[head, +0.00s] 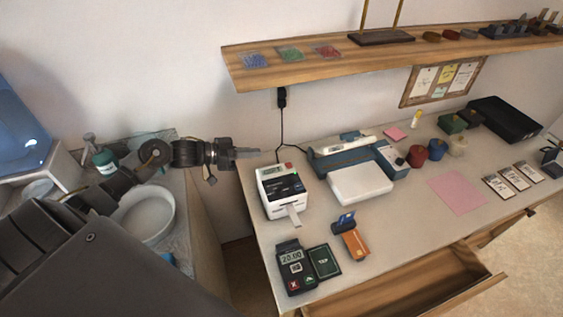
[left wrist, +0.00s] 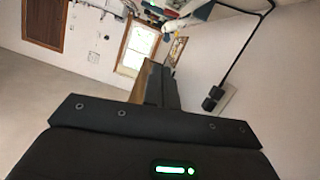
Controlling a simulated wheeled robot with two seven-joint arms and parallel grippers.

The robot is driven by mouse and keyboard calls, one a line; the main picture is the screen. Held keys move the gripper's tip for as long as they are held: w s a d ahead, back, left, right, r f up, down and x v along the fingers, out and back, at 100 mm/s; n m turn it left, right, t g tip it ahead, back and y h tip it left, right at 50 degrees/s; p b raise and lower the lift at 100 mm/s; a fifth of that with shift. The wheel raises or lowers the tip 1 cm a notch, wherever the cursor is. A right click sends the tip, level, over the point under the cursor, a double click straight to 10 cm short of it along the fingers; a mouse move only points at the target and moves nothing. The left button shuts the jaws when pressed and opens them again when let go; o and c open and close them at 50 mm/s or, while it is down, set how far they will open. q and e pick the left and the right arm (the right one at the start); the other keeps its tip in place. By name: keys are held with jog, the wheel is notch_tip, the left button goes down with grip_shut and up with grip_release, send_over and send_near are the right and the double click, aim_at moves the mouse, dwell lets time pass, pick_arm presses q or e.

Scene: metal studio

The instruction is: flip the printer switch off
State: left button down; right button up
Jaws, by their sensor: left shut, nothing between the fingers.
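A small white receipt printer (head: 270,182) with a dark front panel and a paper strip stands at the left of the desk. A small red part (head: 289,165) shows at its top rear edge; I cannot tell if it is the switch. A larger blue and white machine (head: 361,184) stands to its right. My left gripper (head: 258,151) is shut and empty, pointing right, up and behind the receipt printer near the wall. In the left wrist view its shut fingers (left wrist: 157,85) point away from the camera. My right gripper is not in view.
A black plug (head: 282,97) with a hanging cable is on the wall; the plug also shows in the left wrist view (left wrist: 211,99). A wooden shelf (head: 300,70) runs above the desk. A card terminal (head: 291,268) lies in front. A desk drawer (head: 400,290) is open.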

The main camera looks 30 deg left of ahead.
pick_arm(q)
jog(key=p, duration=0.3)
send_over(282, 168)
jog(key=shift+w+a+f, duration=0.1)
jog(key=shift+w+f, duration=0.15)
jog(key=shift+f, duration=0.3)
jog(key=shift+w+f, duration=0.2)
jog(key=shift+f, duration=0.3)
jog(key=f, duration=0.2)
jog(key=shift+s+f, duration=0.25)
jog(key=shift+f, duration=0.15)
jog(key=shift+s+f+p, duration=0.1)
jog(key=shift+f+p, duration=0.2)
jog(key=shift+f, duration=0.45)
